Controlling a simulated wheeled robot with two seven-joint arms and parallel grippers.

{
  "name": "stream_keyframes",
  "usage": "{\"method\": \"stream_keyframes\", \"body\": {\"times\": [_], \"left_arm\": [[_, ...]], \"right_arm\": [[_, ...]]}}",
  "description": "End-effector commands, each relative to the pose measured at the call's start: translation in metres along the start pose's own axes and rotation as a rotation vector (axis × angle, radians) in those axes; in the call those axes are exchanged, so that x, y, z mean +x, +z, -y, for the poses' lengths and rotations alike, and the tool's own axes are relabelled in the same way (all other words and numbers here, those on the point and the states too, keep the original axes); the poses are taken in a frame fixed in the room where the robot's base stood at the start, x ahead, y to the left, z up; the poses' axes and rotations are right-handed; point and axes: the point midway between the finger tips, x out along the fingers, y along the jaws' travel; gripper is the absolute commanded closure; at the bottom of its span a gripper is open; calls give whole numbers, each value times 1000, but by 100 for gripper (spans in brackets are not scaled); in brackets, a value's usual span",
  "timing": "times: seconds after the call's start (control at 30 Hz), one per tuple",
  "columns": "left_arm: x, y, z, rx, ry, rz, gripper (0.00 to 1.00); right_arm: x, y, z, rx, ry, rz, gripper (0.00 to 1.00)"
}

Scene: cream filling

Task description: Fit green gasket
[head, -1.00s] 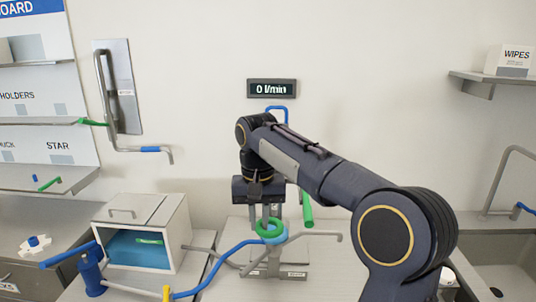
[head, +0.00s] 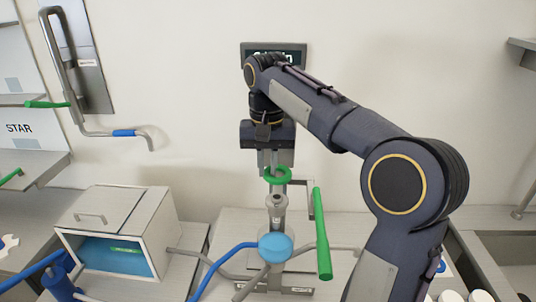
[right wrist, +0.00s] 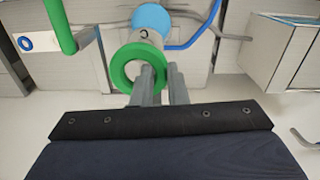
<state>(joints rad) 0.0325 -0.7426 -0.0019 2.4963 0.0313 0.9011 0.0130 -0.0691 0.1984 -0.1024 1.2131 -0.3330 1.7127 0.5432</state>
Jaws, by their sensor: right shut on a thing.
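The green gasket (head: 277,175) is a thick green ring, held by my right gripper (head: 268,162) near the top of an upright metal nozzle (head: 277,205). In the right wrist view the gasket (right wrist: 117,70) lies at the tips of the grey fingers (right wrist: 158,80), shut on its rim. The nozzle (right wrist: 150,38) shows just beyond the ring there. I cannot tell whether ring and nozzle touch. A light blue round part (head: 275,246) sits lower on the nozzle's stand. My left gripper is not in view.
A green-handled lever (head: 321,235) stands close to the right of the nozzle. Blue and grey pipes (head: 225,262) spread at its base. A metal box with a blue interior (head: 118,250) stands at left. A display (head: 290,48) hangs on the wall behind, partly covered by my arm.

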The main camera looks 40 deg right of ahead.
Motion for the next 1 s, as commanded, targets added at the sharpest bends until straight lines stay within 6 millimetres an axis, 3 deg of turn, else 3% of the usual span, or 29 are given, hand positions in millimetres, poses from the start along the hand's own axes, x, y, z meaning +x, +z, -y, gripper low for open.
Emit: {"method": "stream_keyframes", "body": {"times": [0.67,1.0], "left_arm": [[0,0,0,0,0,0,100],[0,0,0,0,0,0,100]], "right_arm": [[43,0,0,1,1,2,100],[45,0,0,0,0,0,100]]}}
